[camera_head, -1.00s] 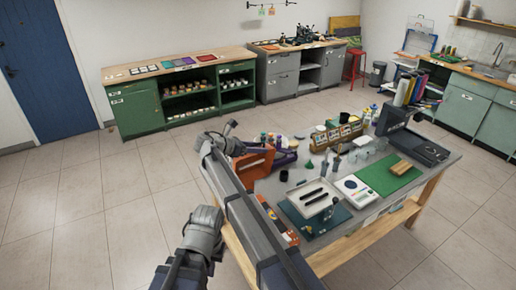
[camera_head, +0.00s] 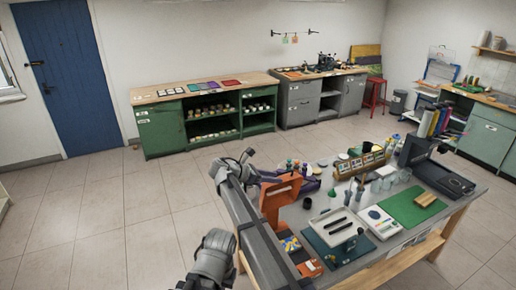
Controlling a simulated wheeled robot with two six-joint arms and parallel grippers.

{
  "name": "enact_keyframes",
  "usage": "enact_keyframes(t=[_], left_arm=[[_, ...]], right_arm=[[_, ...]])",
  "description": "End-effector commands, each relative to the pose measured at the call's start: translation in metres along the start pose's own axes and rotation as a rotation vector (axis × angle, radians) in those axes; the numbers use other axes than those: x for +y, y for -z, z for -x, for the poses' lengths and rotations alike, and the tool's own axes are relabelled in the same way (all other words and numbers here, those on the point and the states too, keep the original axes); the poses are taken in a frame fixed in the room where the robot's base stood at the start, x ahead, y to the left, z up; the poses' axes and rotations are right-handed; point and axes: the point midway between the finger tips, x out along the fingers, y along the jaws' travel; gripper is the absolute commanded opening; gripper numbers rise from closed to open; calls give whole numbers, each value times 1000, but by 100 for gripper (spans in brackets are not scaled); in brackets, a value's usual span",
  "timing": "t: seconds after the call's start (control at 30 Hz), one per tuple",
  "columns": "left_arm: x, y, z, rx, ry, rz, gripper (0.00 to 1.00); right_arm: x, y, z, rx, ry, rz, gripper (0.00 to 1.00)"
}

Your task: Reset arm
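My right arm crosses the lower middle of the head view as a long grey link. It rises from the bottom edge along the left end of the workbench (camera_head: 462,197). At its upper end is a grey joint with a small dark part, which seems to be my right gripper (camera_head: 247,155). It is too small and turned to tell whether its fingers are open or shut. I see nothing held there. Another grey and dark arm part shows at the bottom, left of the link. My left gripper is not visible.
A green cabinet (camera_head: 162,134) and grey cabinet (camera_head: 300,102) stand behind. The floor left of my arm is clear.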

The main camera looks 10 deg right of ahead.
Motion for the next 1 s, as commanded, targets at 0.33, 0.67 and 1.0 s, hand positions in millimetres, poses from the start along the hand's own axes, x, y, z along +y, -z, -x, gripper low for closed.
enact_keyframes(t=[0.33,0.67,1.0], left_arm=[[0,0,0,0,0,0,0],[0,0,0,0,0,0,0],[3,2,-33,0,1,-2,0]], right_arm=[[-170,75,-44,470,271,-812,42],[-268,128,-14,736,731,-1456,42],[-299,183,18,803,978,-1646,42]])
